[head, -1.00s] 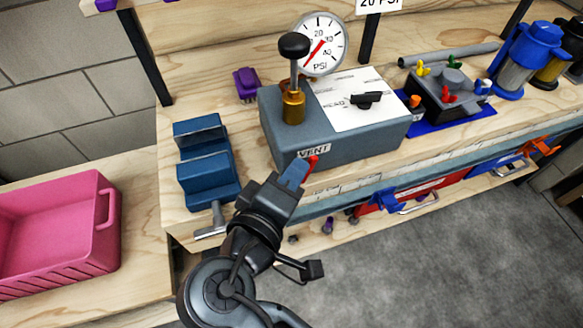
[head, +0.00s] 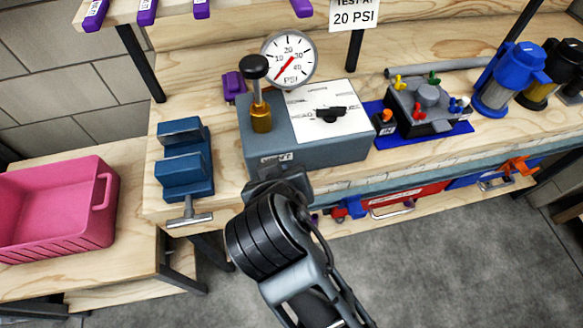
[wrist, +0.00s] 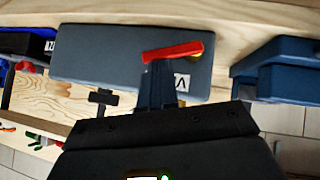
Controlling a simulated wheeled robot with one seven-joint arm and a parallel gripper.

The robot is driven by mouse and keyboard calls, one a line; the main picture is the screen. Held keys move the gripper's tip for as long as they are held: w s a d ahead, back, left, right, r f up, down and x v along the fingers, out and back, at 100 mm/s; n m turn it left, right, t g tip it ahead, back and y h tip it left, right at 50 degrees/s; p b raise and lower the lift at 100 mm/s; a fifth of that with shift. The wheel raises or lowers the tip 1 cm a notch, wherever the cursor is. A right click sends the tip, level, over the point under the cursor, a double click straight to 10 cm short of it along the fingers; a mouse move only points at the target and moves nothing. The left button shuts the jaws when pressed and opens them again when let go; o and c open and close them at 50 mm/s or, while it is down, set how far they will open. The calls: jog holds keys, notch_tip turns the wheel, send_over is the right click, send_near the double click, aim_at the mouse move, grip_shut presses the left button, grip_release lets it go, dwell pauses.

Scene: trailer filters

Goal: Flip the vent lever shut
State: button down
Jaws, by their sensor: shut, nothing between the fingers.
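The vent lever (wrist: 172,51) is a red bar on the front of the blue-grey test box (head: 330,153); it lies nearly level in the wrist view, beside the white VENT label (wrist: 181,84). In the head view my arm hides the lever, and the label (head: 277,158) is partly covered. My gripper (wrist: 157,66) is shut and empty, its fingertips right at the lever. I cannot tell whether they touch it. It also shows from behind in the head view (head: 277,176), at the box's lower front edge.
A pressure gauge (head: 289,60), a black-knobbed plunger (head: 255,67) and a black knob (head: 331,114) are on or by the box. A blue vise (head: 184,172) stands at left, a pink bin (head: 48,213) further left. A grey fixture (head: 428,97) sits at right.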

jog(key=shift+d+r+y+p, duration=0.1)
jog(key=shift+r+y+p, duration=0.2)
jog(key=shift+r+p, duration=0.5)
jog(key=shift+f, duration=0.1)
